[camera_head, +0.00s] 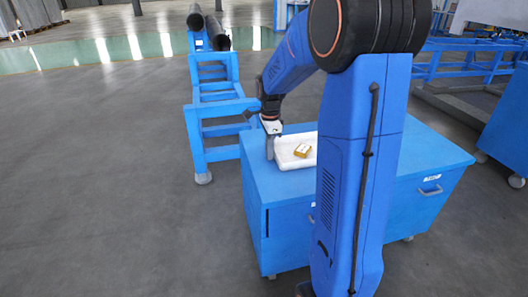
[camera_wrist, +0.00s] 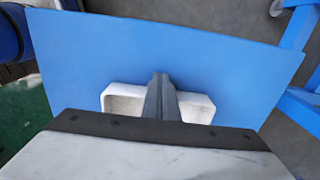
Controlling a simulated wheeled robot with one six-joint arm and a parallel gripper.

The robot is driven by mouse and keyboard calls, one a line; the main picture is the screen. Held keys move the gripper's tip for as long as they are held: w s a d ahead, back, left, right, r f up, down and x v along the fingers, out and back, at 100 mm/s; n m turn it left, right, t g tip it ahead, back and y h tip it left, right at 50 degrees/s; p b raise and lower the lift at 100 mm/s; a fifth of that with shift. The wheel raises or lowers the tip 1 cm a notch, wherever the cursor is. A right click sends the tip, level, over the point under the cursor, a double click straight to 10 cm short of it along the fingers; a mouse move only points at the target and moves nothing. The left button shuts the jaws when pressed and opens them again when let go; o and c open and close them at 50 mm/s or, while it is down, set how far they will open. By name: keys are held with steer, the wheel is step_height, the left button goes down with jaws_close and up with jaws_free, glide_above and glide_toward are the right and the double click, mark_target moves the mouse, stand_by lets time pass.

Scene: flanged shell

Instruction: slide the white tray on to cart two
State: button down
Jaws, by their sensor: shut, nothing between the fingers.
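The white tray (camera_head: 290,161) lies on the top of a blue cart (camera_head: 220,174), near its left part. My arm hides the tray's right part. My gripper (camera_head: 270,156) points down at the tray's left end, its fingers together and empty. In the wrist view the shut fingers (camera_wrist: 160,78) stand in front of the tray (camera_wrist: 122,103), which shows on both sides of them. I cannot tell whether the fingers touch the tray. The cart labels are too small to read, so I cannot tell which is cart two.
Another blue cart (camera_head: 505,120) stands at the right edge, apart from the first. A blue frame stand (camera_head: 222,110) holding dark pipes is behind at the left. Blue racks (camera_head: 465,60) stand at the back right. The grey floor at the left is clear.

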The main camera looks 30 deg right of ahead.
steer(key=shift+d, duration=0.15)
steer(key=s+d, duration=0.4)
steer(key=d, duration=1.1)
steer(key=s+d, duration=0.4)
steer(key=d, duration=1.1)
steer(key=s+d, duration=0.5)
steer(key=d, duration=1)
